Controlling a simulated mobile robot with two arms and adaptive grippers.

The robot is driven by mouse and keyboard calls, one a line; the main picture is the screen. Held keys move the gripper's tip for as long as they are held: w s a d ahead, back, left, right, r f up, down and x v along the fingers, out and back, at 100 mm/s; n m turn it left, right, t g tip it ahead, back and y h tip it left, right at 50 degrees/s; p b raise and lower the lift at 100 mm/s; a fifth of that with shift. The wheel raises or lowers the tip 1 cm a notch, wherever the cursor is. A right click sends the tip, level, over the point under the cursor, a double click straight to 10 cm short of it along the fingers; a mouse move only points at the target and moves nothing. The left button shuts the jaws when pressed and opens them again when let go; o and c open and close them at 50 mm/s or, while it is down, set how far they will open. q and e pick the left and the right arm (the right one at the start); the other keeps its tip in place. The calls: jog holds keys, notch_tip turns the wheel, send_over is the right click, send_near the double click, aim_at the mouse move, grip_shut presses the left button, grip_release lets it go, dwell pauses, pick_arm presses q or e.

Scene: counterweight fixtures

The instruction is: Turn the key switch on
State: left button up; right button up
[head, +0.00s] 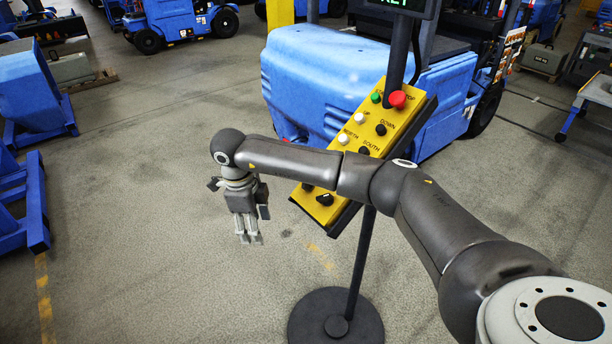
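A yellow control box (388,112) with a black edge is mounted at a tilt on a dark post. Its upper part carries a green button (376,98), a red mushroom button (397,99), and white and black push buttons with labels such as DOWN and SOUTH. Near its lower end is a black rotary knob (324,199) with a light mark; I cannot tell whether it is the key switch or which way it is set. My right arm crosses in front of the box and hides part of its lower half. My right gripper (249,240) points down, left of the box and apart from it, with nothing seen in it.
The post stands on a round black base (335,318). A dark display (400,4) with green letters is at its top. A large blue machine (320,85) stands close behind the box. Blue frames (30,95) stand at the left. The floor left of the post is clear.

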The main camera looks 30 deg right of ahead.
jog(key=w+d+r+t+h, duration=0.1)
jog(key=d+r+h, duration=0.5)
jog(key=d+r, duration=0.5)
jog(key=p+x, duration=0.1)
jog(key=x, duration=0.1)
jog(key=p+x, duration=0.2)
jog(key=x, duration=0.1)
jog(key=w+p+x, duration=0.1)
jog(key=x, duration=0.2)
jog(key=shift+f, duration=0.1)
jog(key=shift+w+d+f+p, duration=0.15)
jog(key=shift+f+p, duration=0.15)
jog(key=shift+f, duration=0.2)
pick_arm(q)
jog(key=r, duration=0.2)
jog(key=a+r, duration=0.1)
jog(key=r, duration=0.2)
jog(key=shift+a, duration=0.1)
jog(key=shift+s+f, duration=0.1)
pick_arm(e)
jog(key=shift+m, duration=0.3)
jog(key=c, duration=1)
